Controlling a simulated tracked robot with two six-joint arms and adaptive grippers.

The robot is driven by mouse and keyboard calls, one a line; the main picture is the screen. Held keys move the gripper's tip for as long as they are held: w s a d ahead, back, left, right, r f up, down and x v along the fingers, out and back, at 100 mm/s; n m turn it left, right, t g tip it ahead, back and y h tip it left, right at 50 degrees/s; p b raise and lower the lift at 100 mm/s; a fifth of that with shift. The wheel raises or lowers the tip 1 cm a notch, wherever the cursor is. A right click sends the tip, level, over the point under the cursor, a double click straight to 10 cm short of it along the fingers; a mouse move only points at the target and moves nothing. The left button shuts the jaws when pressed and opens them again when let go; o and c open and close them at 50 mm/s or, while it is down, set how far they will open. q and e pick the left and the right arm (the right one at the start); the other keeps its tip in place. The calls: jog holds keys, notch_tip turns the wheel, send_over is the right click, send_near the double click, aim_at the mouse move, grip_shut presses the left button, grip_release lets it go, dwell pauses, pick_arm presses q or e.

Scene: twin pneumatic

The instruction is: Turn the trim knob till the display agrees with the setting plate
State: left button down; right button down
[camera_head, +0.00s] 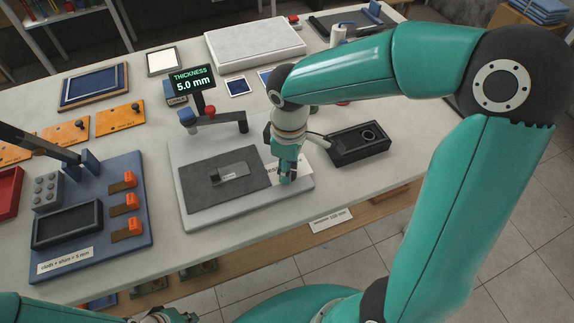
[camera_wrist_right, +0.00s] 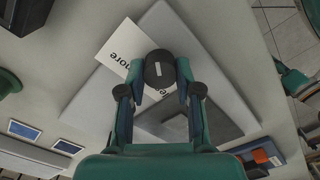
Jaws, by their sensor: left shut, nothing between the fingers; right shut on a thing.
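My right gripper (camera_head: 287,178) points down at the right end of a pale platform (camera_head: 240,213). In the right wrist view its fingers (camera_wrist_right: 160,88) are shut on the black trim knob (camera_wrist_right: 160,63), which has a white line on top. The head view hides the knob behind the gripper. The display (camera_head: 192,79) reads "THICKNESS 5.0 mm". A white plate (camera_head: 66,260) at the front left reads "cloth + shim = 5 mm". Another plate (camera_head: 330,220) on the table's front edge is small; it seems to read 120 mm. My left gripper (camera_head: 168,315) is shut and empty at the bottom edge, partly cut off.
A white card (camera_wrist_right: 120,47) with print ending in "more" lies beside the knob. A dark pad (camera_head: 200,192) with a small grey piece lies on the platform. A black tray (camera_head: 358,146) stands right. A blue board (camera_head: 147,222) with orange-tabbed pieces stands left.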

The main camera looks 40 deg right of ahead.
jog(key=shift+r+n, duration=0.1)
jog(key=shift+n, duration=0.4)
jog(key=c, duration=0.8)
grip_release()
notch_tip(320, 180, up, 12)
jog(key=shift+f, duration=0.1)
